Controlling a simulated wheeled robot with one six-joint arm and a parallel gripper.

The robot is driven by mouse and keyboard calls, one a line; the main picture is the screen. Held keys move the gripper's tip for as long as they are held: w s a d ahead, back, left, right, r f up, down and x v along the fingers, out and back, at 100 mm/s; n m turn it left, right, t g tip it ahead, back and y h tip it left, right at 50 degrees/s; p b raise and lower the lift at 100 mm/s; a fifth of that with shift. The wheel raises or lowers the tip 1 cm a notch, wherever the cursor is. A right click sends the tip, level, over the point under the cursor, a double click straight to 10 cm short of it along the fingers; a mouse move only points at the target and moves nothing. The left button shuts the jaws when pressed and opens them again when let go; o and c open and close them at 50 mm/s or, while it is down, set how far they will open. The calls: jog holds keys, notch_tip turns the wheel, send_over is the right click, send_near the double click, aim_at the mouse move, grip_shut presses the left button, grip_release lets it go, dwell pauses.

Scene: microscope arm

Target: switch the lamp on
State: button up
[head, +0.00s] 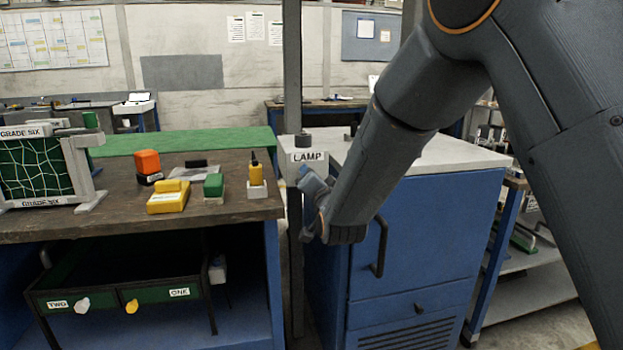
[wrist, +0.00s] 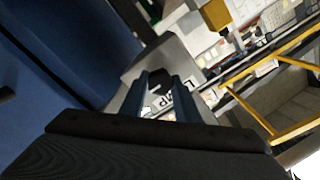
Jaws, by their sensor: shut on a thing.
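A white sign reading LAMP (head: 308,156) is on the grey post beside the blue cabinet in the head view. Part of the sign's lettering also shows just past the fingers in the wrist view (wrist: 172,103). My gripper (head: 306,180) is just below the sign, at the post. In the wrist view my gripper (wrist: 167,88) has its two fingers close around a small dark part (wrist: 158,88) of the lamp switch, in front of a grey box (wrist: 168,58). The fingers hide most of that part, so I cannot tell its position.
The blue cabinet (head: 430,240) with a pale top stands right of the post. A workbench (head: 235,206) at left carries a yellow block (head: 168,198), an orange block (head: 146,162) and a net frame (head: 38,170).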

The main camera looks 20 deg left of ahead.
jog(key=o, duration=1)
jog(key=shift+o, duration=0.2)
jog(key=v, duration=0.8)
